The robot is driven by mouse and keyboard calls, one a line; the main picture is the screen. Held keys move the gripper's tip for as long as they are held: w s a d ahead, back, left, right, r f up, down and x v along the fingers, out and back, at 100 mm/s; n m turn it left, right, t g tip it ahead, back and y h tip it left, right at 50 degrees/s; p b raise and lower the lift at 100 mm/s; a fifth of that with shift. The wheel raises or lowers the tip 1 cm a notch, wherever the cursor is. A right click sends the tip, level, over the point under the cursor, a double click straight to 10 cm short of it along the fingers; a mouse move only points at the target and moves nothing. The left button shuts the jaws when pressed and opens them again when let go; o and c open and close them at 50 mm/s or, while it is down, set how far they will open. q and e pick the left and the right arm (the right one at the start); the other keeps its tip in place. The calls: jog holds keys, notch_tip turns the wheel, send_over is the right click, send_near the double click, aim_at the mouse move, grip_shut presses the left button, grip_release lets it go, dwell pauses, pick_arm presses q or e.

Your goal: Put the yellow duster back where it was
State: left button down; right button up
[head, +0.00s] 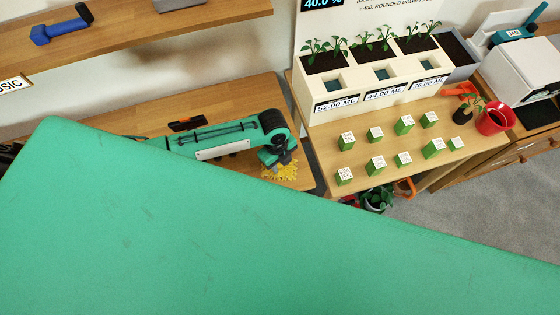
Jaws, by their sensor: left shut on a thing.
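The yellow duster (282,173) is a fluffy yellow bundle in the middle of the head view. My left gripper (278,158) is shut on it from above, with the arm coming in from the left. The duster is over the right end of the low wooden surface (262,98). I cannot tell whether it touches the wood. The gripper hides its top. My right gripper is not in view.
To the right, a wooden table (325,145) carries several green-and-white blocks (376,134) and a white planter (352,98) with seedlings. A red pot (494,119) stands farther right. A blue tool (62,27) lies on the upper shelf (130,36). My own green part hides the foreground.

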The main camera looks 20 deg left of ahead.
pick_arm(q)
jog(key=c, duration=1)
grip_release()
jog(key=shift+f, duration=0.1)
jog(key=shift+c, duration=0.2)
jog(key=shift+r, duration=0.5)
notch_tip(320, 180, up, 11)
jog(key=a+b, duration=0.1)
jog(key=b, duration=0.1)
jog(key=shift+w+a+b, duration=0.2)
jog(key=shift+w+b, duration=0.1)
jog(key=shift+w, duration=0.05)
jog(key=shift+r, duration=0.1)
